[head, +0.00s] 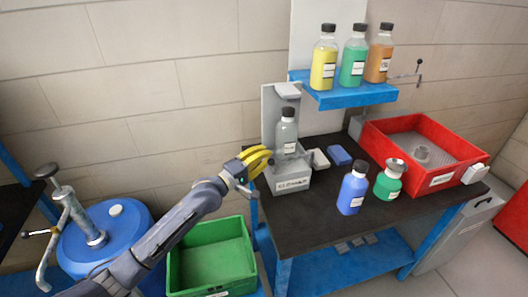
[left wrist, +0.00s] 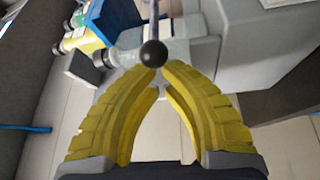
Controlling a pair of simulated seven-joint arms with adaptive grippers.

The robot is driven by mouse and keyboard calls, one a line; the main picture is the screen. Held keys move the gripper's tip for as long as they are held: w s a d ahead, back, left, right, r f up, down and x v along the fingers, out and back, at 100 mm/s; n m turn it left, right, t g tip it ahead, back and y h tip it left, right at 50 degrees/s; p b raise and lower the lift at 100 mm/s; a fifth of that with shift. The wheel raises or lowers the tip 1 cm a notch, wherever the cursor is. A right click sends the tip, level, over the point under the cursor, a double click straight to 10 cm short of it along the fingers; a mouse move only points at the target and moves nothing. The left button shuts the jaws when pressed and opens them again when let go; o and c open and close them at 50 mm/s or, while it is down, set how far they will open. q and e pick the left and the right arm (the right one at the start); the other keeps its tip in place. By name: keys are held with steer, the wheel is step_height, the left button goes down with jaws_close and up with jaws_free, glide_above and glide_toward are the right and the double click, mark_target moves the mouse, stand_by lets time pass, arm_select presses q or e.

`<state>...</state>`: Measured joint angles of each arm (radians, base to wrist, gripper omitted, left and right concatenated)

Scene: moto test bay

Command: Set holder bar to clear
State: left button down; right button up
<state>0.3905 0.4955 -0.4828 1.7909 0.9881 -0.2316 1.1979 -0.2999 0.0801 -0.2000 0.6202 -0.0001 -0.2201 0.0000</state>
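The grey holder (head: 292,183) stands at the left end of the dark table, with a grey bottle (head: 285,135) upright in it. My left gripper (head: 262,163), with yellow fingers, is at the holder's left side. In the left wrist view the fingertips (left wrist: 160,69) are drawn together right at a black ball knob (left wrist: 153,54) on a thin bar (left wrist: 155,18) that runs along the holder. The knob touches or overlaps the tips; I cannot tell if it is gripped. The fingers hide the bar in the head view. My right gripper is not in view.
A blue bottle (head: 353,188) and a green flask (head: 389,180) stand on the table (head: 318,222). A red bin (head: 450,143) is at its right. A blue shelf (head: 346,95) holds several bottles. A green crate (head: 212,257) and blue drum (head: 105,238) lie below my left arm.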

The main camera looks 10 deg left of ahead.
arm_select(q)
steer(key=shift+s+d, duration=0.1)
steer(key=shift+s, duration=0.15)
stand_by(0.4)
steer(key=shift+s+n+t+y, duration=0.25)
steer(key=shift+n+t+y, duration=0.05)
steer(key=shift+y, duration=0.2)
